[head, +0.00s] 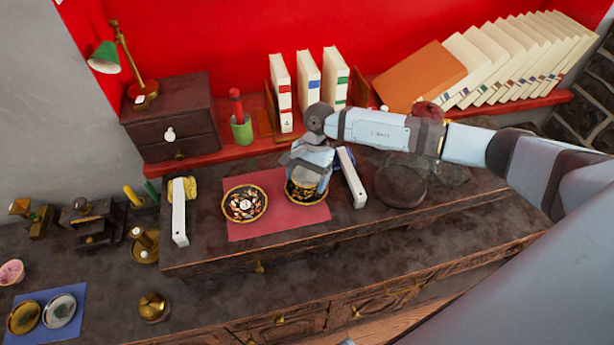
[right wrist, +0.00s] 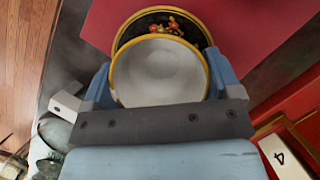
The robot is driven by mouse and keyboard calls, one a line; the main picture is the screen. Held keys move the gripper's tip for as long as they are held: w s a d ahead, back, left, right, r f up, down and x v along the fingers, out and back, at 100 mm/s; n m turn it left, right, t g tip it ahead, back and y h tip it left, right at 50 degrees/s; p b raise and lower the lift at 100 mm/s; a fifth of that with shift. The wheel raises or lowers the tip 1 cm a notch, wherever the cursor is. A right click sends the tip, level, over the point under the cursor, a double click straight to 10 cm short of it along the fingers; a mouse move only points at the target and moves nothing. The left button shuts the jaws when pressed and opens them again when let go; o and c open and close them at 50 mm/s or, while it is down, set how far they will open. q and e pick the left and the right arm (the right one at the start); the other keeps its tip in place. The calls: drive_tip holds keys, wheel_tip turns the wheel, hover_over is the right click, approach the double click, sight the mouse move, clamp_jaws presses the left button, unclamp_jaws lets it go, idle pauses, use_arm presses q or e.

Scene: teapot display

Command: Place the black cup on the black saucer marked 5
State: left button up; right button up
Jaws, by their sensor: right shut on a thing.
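My right gripper (head: 307,180) points down over the right side of the red mat and is shut on the cup. In the right wrist view the cup (right wrist: 158,72) shows a white inside and a gold rim between the fingers; its outside is mostly hidden. Close beyond it is a black saucer (right wrist: 162,22) with a gold rim and flowers; this saucer (head: 304,198) is partly covered in the head view. I cannot tell whether cup and saucer touch. A second black, gold-rimmed saucer (head: 229,207) lies to the left on the mat. I cannot read a 5 on either.
A white piece marked 4 (right wrist: 285,158) shows in the wrist view. Behind stand a drawer box (head: 170,122) and books (head: 308,78). A dark round object (head: 400,186) is at right.

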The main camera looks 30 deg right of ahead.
drive_tip(key=o, duration=0.8)
drive_tip(key=shift+f, duration=0.1)
drive_tip(key=shift+r, duration=0.2)
drive_tip(key=b+v, duration=0.1)
drive_tip(key=v, duration=1.1)
drive_tip(key=shift+a, duration=0.1)
